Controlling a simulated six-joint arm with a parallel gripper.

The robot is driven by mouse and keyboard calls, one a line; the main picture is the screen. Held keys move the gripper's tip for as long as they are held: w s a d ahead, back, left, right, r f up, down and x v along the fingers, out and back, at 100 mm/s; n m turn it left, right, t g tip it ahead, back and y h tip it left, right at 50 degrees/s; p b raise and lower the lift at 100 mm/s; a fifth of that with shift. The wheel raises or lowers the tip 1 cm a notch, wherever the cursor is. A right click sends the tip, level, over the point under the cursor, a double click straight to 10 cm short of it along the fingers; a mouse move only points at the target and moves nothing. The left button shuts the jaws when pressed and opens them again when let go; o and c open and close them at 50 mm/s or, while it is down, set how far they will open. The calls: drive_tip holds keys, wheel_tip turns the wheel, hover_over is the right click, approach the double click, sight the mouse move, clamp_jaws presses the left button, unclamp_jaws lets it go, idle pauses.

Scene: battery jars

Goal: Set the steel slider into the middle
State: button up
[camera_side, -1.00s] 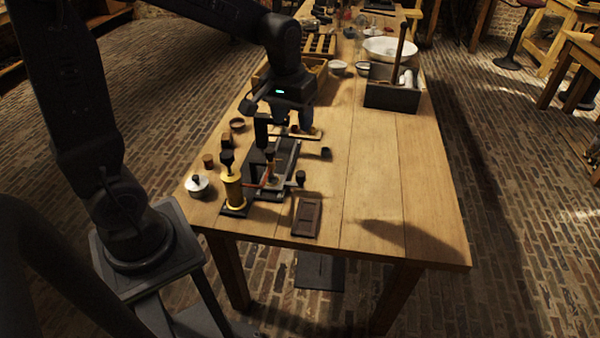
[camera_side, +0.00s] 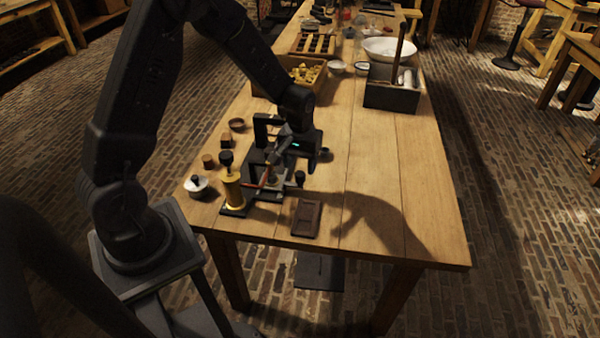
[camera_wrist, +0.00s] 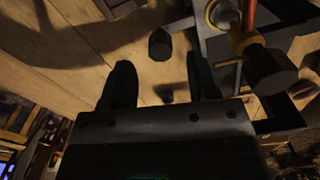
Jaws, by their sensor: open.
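My gripper (camera_wrist: 162,82) is open in the wrist view, with its two dark fingers apart and bare tabletop between them. A small dark knob-like piece (camera_wrist: 160,45) shows just beyond the fingertips, not gripped. In the side view my gripper hangs low over the far part of a dark metal apparatus and hides much of it. A brass cylinder with a black knob (camera_side: 232,190) stands at the apparatus's near left. A red rod (camera_side: 264,176) runs beside it. I cannot tell which part is the steel slider or where its middle seat is.
A dark rectangular tray (camera_side: 307,218) lies at the near edge. A white lidded pot (camera_side: 197,186) and small brown pieces (camera_side: 208,161) stand at the left. A grey box (camera_side: 391,97) and a white bowl (camera_side: 388,48) are farther back. The table's right side is clear.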

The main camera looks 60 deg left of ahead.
sight(300, 173)
drive_tip(key=shift+f, duration=1.9)
drive_tip(key=shift+c, duration=0.4)
clamp_jaws()
